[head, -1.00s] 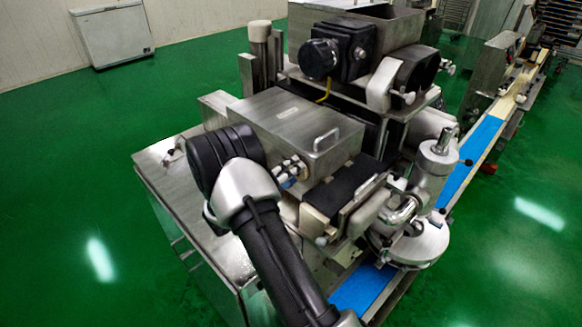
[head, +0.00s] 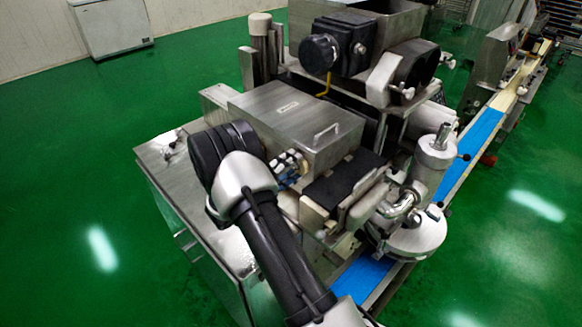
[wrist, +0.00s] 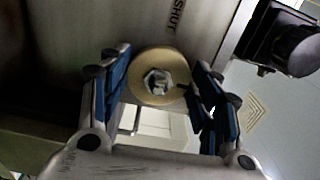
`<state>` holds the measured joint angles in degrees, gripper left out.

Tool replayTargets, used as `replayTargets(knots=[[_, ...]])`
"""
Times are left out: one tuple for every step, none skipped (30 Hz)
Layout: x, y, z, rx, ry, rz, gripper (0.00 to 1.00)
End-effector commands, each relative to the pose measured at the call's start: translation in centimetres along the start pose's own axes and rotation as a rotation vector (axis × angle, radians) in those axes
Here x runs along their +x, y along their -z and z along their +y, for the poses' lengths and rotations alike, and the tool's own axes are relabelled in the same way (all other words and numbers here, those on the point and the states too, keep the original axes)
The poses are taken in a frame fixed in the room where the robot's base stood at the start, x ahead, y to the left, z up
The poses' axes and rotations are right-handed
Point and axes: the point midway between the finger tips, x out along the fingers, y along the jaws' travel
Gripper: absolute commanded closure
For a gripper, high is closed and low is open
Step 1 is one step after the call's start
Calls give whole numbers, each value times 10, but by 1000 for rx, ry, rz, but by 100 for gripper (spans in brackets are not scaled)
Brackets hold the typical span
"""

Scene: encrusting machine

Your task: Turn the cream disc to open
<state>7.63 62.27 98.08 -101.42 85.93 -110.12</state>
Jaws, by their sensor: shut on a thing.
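The cream disc (wrist: 160,56) shows in the wrist view, flat against a metal face, with a hex nut at its centre. The blue-padded fingers of my gripper (wrist: 161,74) stand on its left and right sides, shut on its rim. The word SHUT is printed on the metal above and right of the disc. In the head view my gripper (head: 289,170) is at the front of the steel box with a handle (head: 295,122). The disc is mostly hidden there by my gripper and arm.
A black knob (head: 319,54) and hopper stand above and behind the box. A dark padded ledge (head: 345,178) and a steel cylinder (head: 432,160) are to the right. A blue conveyor belt (head: 480,135) runs along the right side. The green floor is open on the left.

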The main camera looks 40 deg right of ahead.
Motion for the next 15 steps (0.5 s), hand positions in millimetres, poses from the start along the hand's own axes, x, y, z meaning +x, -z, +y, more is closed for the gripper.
replayTargets(knots=[[0, 0, 0, -3, 1, 1, 66], [0, 0, 0, -3, 1, 1, 66], [0, 0, 0, -3, 1, 1, 66], [0, 0, 0, -3, 1, 1, 66], [0, 0, 0, -3, 1, 1, 66], [0, 0, 0, -3, 1, 1, 42], [0, 0, 0, -3, 1, 1, 40], [0, 0, 0, -2, 1, 1, 38], [0, 0, 0, -2, 1, 1, 35], [0, 0, 0, -2, 1, 0, 33], [0, 0, 0, -2, 1, 0, 31], [0, 0, 0, -1, 1, 0, 28], [0, 0, 0, -1, 0, 0, 26], [0, 0, 0, -1, 0, 0, 24], [0, 0, 0, -1, 0, 0, 23]])
